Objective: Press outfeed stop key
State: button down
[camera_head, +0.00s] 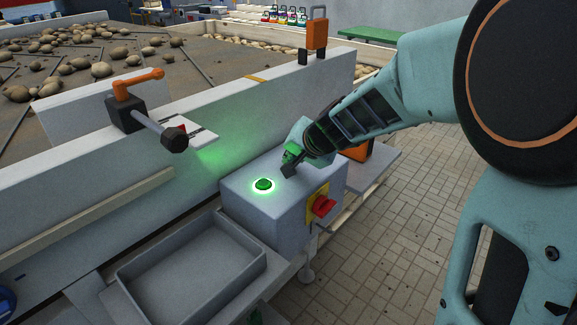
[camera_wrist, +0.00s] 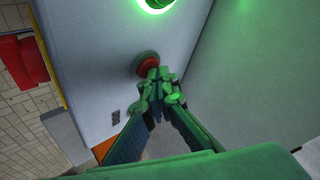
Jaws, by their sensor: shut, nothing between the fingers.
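The grey control box (camera_head: 250,211) carries a green lit key (camera_head: 263,185) on its top. The wrist view shows the green ring at its top edge (camera_wrist: 156,4). A red key with a dark collar (camera_wrist: 147,62) sits on the same face, taken as the stop key. It is hidden behind my gripper in the head view. My gripper (camera_head: 288,172) is shut and empty, its tips (camera_wrist: 158,76) beside and partly over the red key. I cannot tell whether they touch it.
A red rotary switch on a yellow plate (camera_head: 322,205) is on the box's side. An empty grey tray (camera_head: 190,269) stands in front left. A white conveyor wall (camera_head: 230,115) rises behind, with an orange-handled clamp (camera_head: 138,82). Potatoes lie beyond. Tiled floor (camera_head: 385,235) is open at right.

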dwell(0.4)
jog(key=shift+r+p, duration=0.7)
jog(key=shift+r, duration=0.1)
notch_tip(320, 180, up, 5)
jog(key=p, duration=0.4)
dwell(0.6)
